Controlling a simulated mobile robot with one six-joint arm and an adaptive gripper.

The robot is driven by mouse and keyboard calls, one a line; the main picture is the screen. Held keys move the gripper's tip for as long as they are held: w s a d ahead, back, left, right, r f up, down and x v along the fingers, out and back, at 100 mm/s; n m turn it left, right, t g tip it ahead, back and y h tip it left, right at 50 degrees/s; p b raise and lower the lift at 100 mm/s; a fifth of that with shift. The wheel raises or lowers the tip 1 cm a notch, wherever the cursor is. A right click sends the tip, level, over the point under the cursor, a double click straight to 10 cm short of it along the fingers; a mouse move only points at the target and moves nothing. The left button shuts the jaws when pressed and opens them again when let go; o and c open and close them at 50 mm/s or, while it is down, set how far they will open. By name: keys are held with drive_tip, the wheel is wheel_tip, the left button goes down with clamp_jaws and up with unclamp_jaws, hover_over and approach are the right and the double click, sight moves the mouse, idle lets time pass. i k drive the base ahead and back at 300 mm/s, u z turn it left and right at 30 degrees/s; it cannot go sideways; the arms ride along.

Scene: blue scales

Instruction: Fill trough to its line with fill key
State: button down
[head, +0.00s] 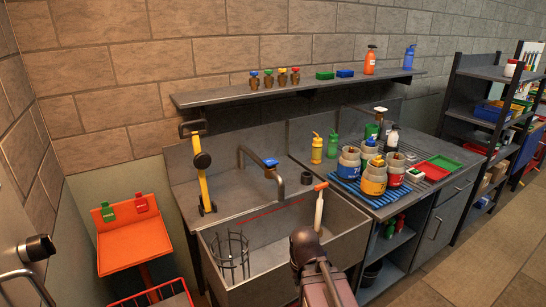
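The trough (350,246) is a grey metal basin below the wall shelf. A red line (262,213) runs along its inner back wall. No water can be made out in it. A curved grey spout (276,172) arches over the trough, with a blue piece (271,163) on it. Several small brown pieces with blue, yellow, green and red tops stand on the shelf, including a blue-topped one (254,80). I cannot tell which thing is the fill key. Part of my arm shows in front of the trough; I cannot make out my gripper.
A wire rack (231,257) and a white stick with an orange top (320,207) are in the trough. A yellow lever (203,178) stands at its left. Jars crowd the blue mat (348,187) at right. An orange stand (130,245) is at left. Floor at lower right is clear.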

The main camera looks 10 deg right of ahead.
sight(270, 162)
drive_tip(key=u, duration=0.05)
drive_tip(key=i, duration=1)
drive_tip(key=z, duration=0.05)
